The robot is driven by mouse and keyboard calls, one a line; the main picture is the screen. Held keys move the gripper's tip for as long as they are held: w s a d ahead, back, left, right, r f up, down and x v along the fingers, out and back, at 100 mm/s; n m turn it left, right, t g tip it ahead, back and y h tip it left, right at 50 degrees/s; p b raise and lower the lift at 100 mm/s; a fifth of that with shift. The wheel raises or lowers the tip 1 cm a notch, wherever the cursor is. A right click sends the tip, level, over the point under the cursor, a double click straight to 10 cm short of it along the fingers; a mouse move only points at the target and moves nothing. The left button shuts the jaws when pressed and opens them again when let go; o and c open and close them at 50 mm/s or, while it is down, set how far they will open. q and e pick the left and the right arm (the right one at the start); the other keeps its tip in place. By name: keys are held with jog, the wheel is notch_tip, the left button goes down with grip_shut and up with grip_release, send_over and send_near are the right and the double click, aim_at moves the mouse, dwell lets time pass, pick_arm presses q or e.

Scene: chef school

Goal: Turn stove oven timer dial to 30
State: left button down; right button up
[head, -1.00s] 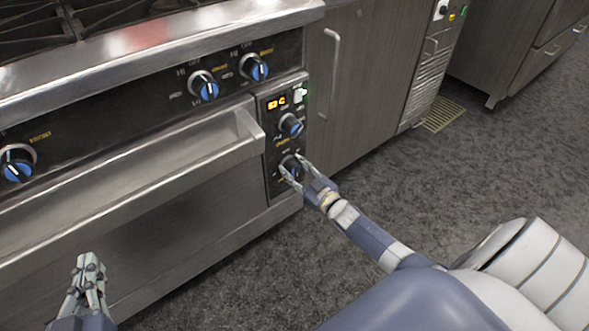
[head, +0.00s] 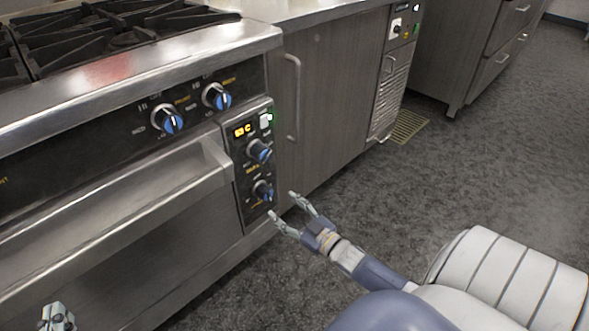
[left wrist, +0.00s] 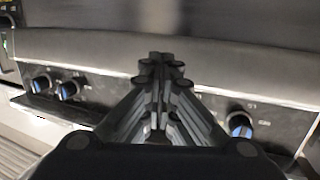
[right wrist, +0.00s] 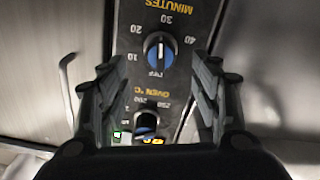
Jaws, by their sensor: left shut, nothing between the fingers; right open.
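The timer dial is the lower knob (head: 263,190) on the oven's side panel, black with a blue face. In the right wrist view the dial (right wrist: 160,48) has a white line running roughly up and down the picture, between the 30 mark and OFF; which end points is unclear. My right gripper (head: 283,205) is open and empty, apart from the panel, just right of and below the dial in the head view. Its fingers (right wrist: 155,95) spread to either side in the wrist view. My left gripper (head: 58,318) is shut and empty before the oven front; its fingers (left wrist: 160,62) meet in its wrist view.
The oven temperature dial (head: 259,151) sits above the timer, under a lit display (head: 243,130). The oven door handle (head: 215,155) juts out to the left. Burner knobs (head: 168,120) line the stove front. A cabinet (head: 330,90) stands right; open floor lies before it.

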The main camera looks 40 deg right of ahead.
jog(key=shift+s+d, duration=0.15)
jog(key=shift+s, duration=1.45)
